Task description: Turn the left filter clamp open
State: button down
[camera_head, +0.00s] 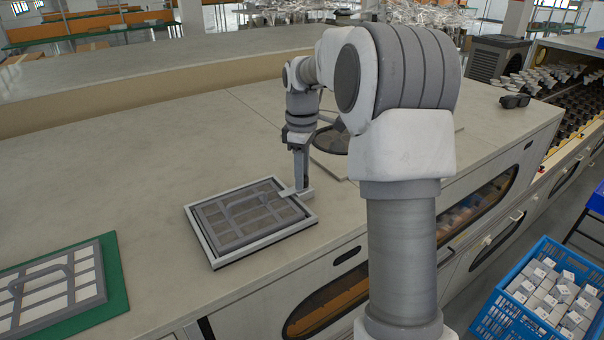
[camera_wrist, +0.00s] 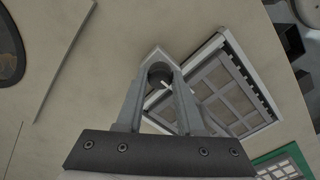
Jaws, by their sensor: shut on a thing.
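A filter panel with a grey grid and a handle (camera_head: 243,213) lies in a light rectangular frame (camera_head: 219,262) on the counter. A pale filter clamp (camera_head: 287,192) sits at the frame's right edge, its bar reaching over the panel's edge. My gripper (camera_head: 301,187) points down and is shut on this clamp. In the wrist view the fingertips (camera_wrist: 160,73) close around a dark round part of the clamp (camera_wrist: 158,76). The fingers hide part of the clamp. The framed panel (camera_wrist: 222,92) shows to the right there.
A second filter panel (camera_head: 50,290) lies on a green mat (camera_head: 117,285) at the front left. A dark round-windowed item (camera_head: 331,140) lies behind my gripper. Dark glasses (camera_head: 515,101) lie at the far right.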

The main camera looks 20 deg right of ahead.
jog(key=shift+m, duration=0.3)
jog(key=m+p, duration=0.1)
jog(key=m, duration=0.7)
jog(key=shift+m+p, duration=0.3)
jog(key=shift+m, duration=0.1)
jog(key=m, duration=0.4)
jog(key=shift+r+m+p, duration=0.1)
jog(key=shift+m+p, duration=0.2)
jog(key=shift+d+m, duration=0.1)
jog(key=shift+m, duration=1.8)
jog(key=c, duration=0.5)
grip_release()
